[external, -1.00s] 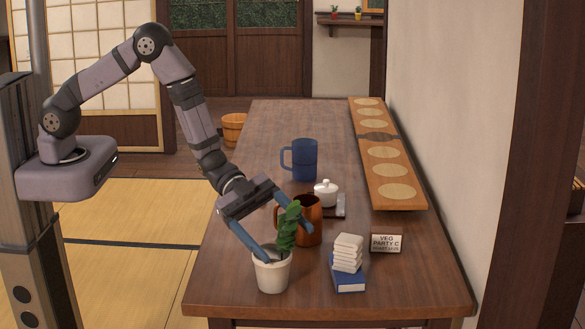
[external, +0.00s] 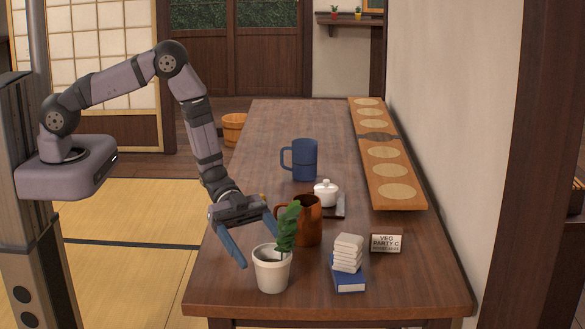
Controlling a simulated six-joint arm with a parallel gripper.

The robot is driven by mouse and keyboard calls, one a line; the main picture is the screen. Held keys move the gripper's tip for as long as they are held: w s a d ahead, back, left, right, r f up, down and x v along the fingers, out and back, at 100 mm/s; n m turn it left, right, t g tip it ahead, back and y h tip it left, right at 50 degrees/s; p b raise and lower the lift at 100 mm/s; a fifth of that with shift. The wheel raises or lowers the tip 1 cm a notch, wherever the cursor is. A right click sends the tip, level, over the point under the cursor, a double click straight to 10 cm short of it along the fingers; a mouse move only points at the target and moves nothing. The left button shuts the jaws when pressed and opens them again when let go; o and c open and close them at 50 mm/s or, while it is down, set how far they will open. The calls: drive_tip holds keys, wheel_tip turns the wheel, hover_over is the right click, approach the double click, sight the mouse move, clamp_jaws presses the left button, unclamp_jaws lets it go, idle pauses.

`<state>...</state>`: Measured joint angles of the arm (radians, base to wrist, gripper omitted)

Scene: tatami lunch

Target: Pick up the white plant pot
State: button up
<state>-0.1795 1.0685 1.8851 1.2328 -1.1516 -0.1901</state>
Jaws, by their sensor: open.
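The white plant pot (external: 272,273) stands upright near the front of the wooden table, with a green leafy plant (external: 287,229) growing out of it. My gripper (external: 259,243) is open, its two blue fingers spread wide. It hangs just behind and to the left of the pot. The left finger ends in front of the table's left part, close to the pot's upper left side. The other finger is partly hidden behind the plant. I cannot tell whether either finger touches the pot; nothing is held.
A copper mug (external: 308,222) stands close behind the plant. A stack of white blocks (external: 347,252) on a blue book (external: 350,283) is to the right, beside a small sign (external: 387,243). A lidded white bowl (external: 326,193) and blue mug (external: 304,160) stand farther back. The front left table is clear.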

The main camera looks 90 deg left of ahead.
sight(274, 261)
drive_tip(key=shift+p+x, duration=0.9)
drive_tip(key=shift+x, duration=1.7)
drive_tip(key=shift+a, duration=0.1)
drive_tip(key=c, duration=1.4)
drive_tip(key=shift+o, duration=0.2)
drive_tip(key=shift+r, duration=0.1)
